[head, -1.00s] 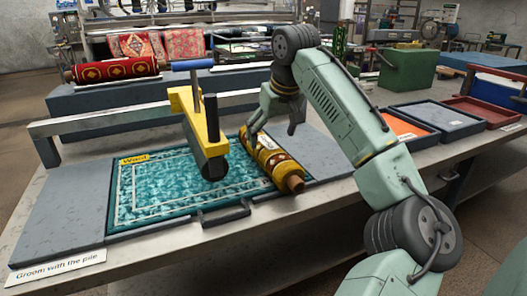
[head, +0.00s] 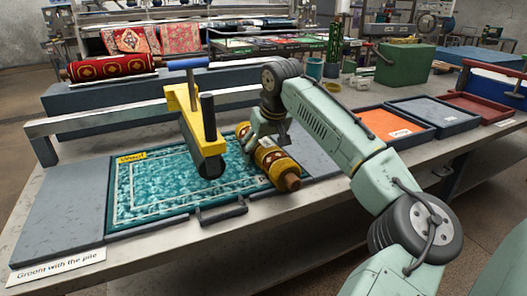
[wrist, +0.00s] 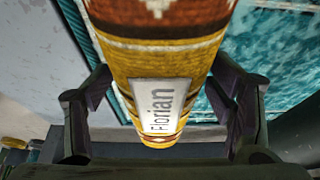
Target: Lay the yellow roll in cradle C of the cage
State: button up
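The yellow roll (head: 269,160), patterned in brown and red, lies along the right edge of the teal rug on the bench. Its tag reads "Florian" in the wrist view (wrist: 158,103). My gripper (head: 258,146) is down over the roll from above. In the wrist view my gripper's fingers (wrist: 165,95) straddle the roll, one on each side. They look open, with narrow gaps to its sides; the lowest contact is hard to make out. I cannot make out the cage or its cradle C in these views.
A yellow tool (head: 194,118) with a blue handle stands on the teal rug (head: 150,190), left of my gripper. Orange (head: 390,123), grey and red trays sit at the right. A red patterned roll (head: 112,65) lies behind on a raised beam.

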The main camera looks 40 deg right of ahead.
grip_shut()
dwell(0.8)
jog(key=shift+r, duration=0.1)
